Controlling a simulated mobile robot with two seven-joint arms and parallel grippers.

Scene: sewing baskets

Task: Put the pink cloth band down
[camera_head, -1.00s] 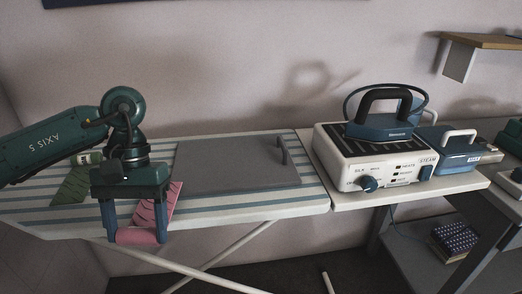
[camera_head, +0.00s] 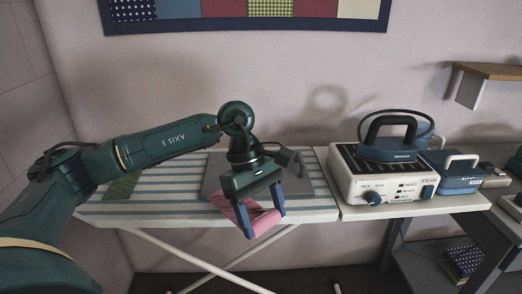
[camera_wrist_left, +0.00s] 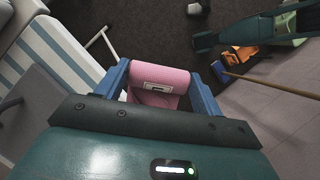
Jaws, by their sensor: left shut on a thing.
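The pink cloth band (camera_head: 262,222) is in my left gripper (camera_head: 264,224). It hangs between the two blue fingers near the front edge of the striped ironing board (camera_head: 140,213). In the left wrist view the band (camera_wrist_left: 160,78) fills the gap between the fingers of my left gripper (camera_wrist_left: 163,85), with a pale label facing the camera. Part of the band is hidden behind the fingers in the head view. My right gripper does not show.
A grey panel (camera_head: 300,184) lies on the board, partly behind my gripper. A green patterned cloth (camera_head: 122,186) lies at the board's left. A white steam station (camera_head: 380,183) with an iron (camera_head: 390,147) stands to the right. Striped board surface is bare between cloth and panel.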

